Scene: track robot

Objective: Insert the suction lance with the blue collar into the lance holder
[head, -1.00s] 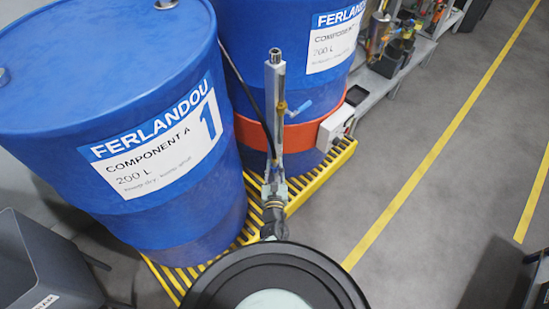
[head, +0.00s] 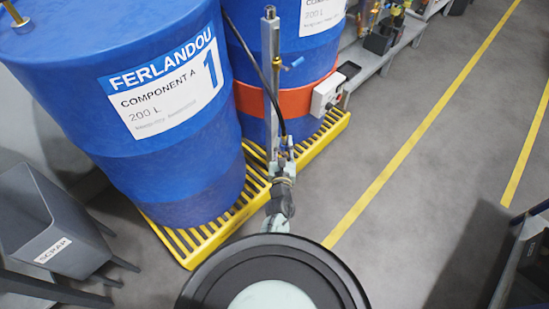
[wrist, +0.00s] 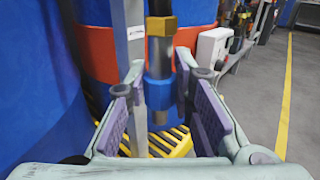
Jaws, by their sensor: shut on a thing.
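The suction lance shows in the wrist view as a steel tube (wrist: 159,55) with a brass band and a blue collar (wrist: 159,91). It stands roughly upright. My gripper (wrist: 160,78) is shut on it near the collar, with purple-padded fingers on both sides; the exact contact is hard to see. A light grey square post (wrist: 130,35) stands just left of the lance and also shows in the head view (head: 270,85). The head view shows my gripper (head: 282,165) low, in front of the second drum.
Two blue drums (head: 155,150) (head: 245,40) stand on a yellow slatted pallet (head: 205,237). The rear drum has an orange band (head: 250,98) and a white box (head: 327,93). A grey scrap bin (head: 45,220) is at left.

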